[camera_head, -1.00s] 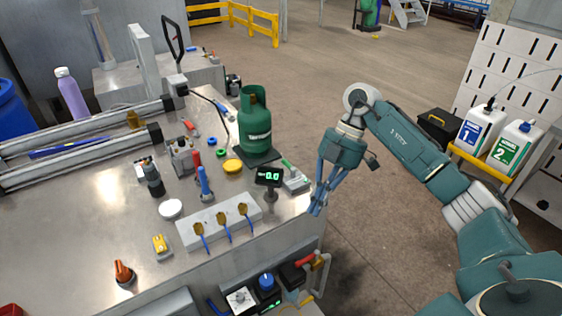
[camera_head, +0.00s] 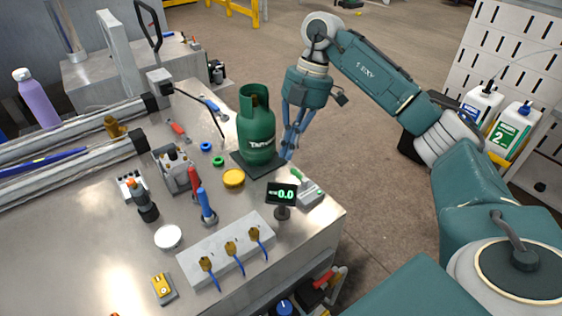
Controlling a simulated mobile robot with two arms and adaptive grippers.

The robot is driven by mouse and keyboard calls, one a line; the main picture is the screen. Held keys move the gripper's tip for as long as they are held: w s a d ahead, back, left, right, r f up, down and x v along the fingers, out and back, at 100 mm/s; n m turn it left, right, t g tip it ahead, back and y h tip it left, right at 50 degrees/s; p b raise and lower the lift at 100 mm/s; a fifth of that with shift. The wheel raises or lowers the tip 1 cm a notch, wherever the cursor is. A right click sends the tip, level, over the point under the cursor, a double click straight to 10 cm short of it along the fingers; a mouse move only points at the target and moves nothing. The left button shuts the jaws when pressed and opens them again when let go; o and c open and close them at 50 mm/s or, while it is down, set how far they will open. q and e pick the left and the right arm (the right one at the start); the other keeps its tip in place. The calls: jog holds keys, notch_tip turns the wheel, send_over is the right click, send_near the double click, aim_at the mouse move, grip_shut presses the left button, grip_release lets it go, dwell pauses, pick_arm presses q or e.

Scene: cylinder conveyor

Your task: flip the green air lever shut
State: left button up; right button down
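A small green lever (camera_head: 297,174) shows on a pale grey block (camera_head: 311,191) at the right edge of the workbench, just right of the small digital display. It looks thin and its exact angle is hard to tell. My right gripper (camera_head: 288,157) hangs with its fingers down beside the green gas cylinder, above and slightly left of the lever. It is apart from the lever. Its blue-grey fingers converge at the tips, look shut, and hold nothing I can see. My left gripper is not in view.
The green gas cylinder (camera_head: 256,130) stands on a dark plate (camera_head: 245,163) close to my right gripper. The display (camera_head: 282,194) stands on a short post. A grey block with several gold keys (camera_head: 231,252) is nearer. Floor right of the bench is open.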

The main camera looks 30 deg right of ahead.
aim_at(299, 179)
jog(key=p+x, duration=0.1)
jog(key=x, duration=0.2)
jog(key=p+x, duration=0.1)
jog(key=x, duration=0.2)
jog(key=p+x, duration=0.1)
jog(key=x, duration=0.2)
jog(key=shift+s+a+f, duration=0.1)
jog(key=shift+s+a, duration=0.05)
jog(key=shift+s, duration=0.2)
jog(key=shift+w+d+p, duration=0.25)
jog(key=shift+d+p, duration=0.55)
jog(key=shift+d, duration=1.15)
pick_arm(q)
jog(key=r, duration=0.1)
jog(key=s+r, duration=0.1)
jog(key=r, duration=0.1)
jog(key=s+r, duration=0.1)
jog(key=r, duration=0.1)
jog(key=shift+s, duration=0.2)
pick_arm(e)
jog(key=shift+w, duration=0.1)
